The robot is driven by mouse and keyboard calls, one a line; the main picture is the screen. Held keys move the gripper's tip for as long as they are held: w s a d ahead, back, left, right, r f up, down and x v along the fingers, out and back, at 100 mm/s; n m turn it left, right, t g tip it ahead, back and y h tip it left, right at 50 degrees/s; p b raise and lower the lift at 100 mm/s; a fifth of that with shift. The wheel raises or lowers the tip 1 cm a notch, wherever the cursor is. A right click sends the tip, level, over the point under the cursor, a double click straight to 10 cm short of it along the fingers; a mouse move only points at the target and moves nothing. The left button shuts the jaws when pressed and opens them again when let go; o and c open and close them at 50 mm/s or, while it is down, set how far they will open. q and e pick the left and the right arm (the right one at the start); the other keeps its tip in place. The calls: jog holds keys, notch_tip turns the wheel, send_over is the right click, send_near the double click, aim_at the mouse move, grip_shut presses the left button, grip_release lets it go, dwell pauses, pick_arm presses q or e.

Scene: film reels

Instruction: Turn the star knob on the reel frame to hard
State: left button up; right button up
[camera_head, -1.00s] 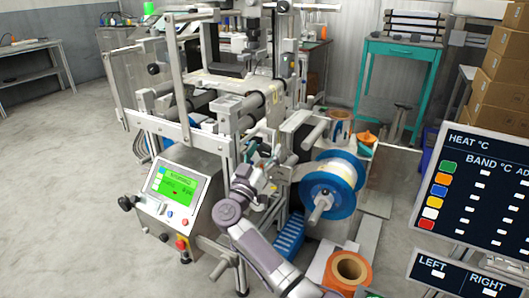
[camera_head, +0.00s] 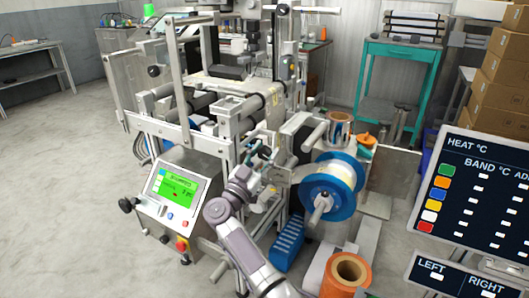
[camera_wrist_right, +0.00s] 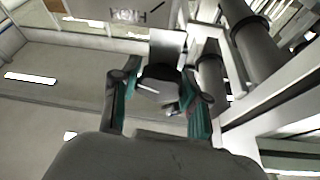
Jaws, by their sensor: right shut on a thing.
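The reel frame (camera_head: 215,110) is a tall metal machine with rollers in the middle of the head view. My right gripper (camera_head: 262,155) is at its front right side, small and partly blurred there. In the right wrist view my right gripper (camera_wrist_right: 160,100) has its two teal-padded fingers on either side of a dark knob (camera_wrist_right: 160,82), shut on it. The knob's star shape and its pointing direction are hard to make out. A pale plate (camera_wrist_right: 125,14) with upside-down dark lettering and a dark line is just beyond the knob. My left gripper is not in view.
A blue-flanged reel (camera_head: 330,187) is close to the right of my gripper. A control box with a green screen (camera_head: 172,187) stands to the left. An orange roll (camera_head: 347,272) and a blue stepped block (camera_head: 288,248) lie below. Frame bars (camera_wrist_right: 265,110) run close on the right in the wrist view.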

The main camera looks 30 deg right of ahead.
jog(key=shift+f+m, duration=0.1)
jog(key=shift+m, duration=0.4)
jog(key=o, duration=1.2)
jog(key=shift+c, duration=0.2)
jog(key=v, duration=0.7)
jog(key=shift+a, duration=0.3)
jog(key=shift+s, duration=0.1)
